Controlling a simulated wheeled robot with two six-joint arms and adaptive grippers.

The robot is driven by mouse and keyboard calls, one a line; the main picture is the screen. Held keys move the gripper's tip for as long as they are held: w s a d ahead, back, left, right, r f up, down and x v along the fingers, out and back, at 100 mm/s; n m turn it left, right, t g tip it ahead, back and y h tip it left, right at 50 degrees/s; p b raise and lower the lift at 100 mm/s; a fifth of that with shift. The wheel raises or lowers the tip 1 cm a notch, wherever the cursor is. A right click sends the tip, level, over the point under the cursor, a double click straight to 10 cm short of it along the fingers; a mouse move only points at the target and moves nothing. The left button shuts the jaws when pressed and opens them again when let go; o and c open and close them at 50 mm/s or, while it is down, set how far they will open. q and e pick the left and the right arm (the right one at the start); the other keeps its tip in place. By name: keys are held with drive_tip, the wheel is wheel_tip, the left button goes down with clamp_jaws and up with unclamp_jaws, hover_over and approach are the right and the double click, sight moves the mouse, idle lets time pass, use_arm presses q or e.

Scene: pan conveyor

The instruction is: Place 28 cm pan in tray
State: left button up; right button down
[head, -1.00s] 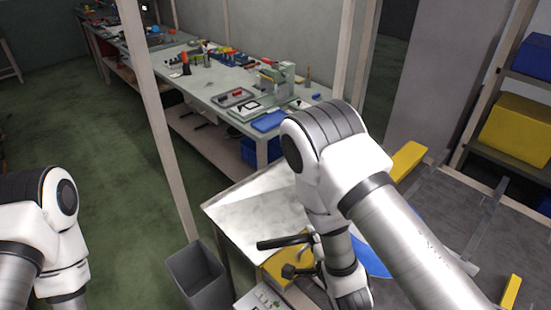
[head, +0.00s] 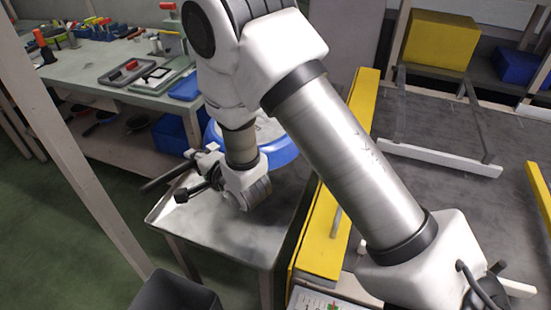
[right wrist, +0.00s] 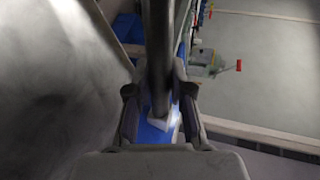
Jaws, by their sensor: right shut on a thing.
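A blue-sided pan (head: 283,152) with a pale grey inside shows partly in the head view, behind my right wrist and over the far part of a metal table. Its dark rod-like handle (head: 165,178) sticks out to the left. My right gripper (head: 203,163) is shut on this handle. In the right wrist view, the handle (right wrist: 158,50) runs between the two fingers, with a little blue and white below it. My right arm hides much of the pan. I cannot tell whether the pan touches the table. I cannot identify the task's tray. My left gripper is not in view.
The worn metal table (head: 210,225) is bare in front. A yellow rail (head: 325,235) stands on its right, beside the dark conveyor surface (head: 430,205). A dark grey bin (head: 170,292) is at bottom. A workbench (head: 120,75) and an upright post (head: 70,150) are left.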

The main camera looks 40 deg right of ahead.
sight(207, 198)
drive_tip(key=shift+d+f+b, duration=0.3)
drive_tip(key=shift+f+b, duration=0.1)
drive_tip(key=shift+b, duration=0.2)
drive_tip(key=shift+w, duration=0.15)
drive_tip(key=shift+a+f, duration=0.1)
drive_tip(key=shift+f, duration=0.25)
wheel_tip(207, 198, down, 9)
drive_tip(key=shift+f+b, duration=0.1)
drive_tip(key=shift+b, duration=0.3)
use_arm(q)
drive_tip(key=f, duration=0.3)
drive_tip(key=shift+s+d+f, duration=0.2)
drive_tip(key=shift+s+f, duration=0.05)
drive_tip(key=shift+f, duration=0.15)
use_arm(e)
drive_tip(key=c, duration=1.3)
unclamp_jaws()
drive_tip(key=shift+f, duration=0.15)
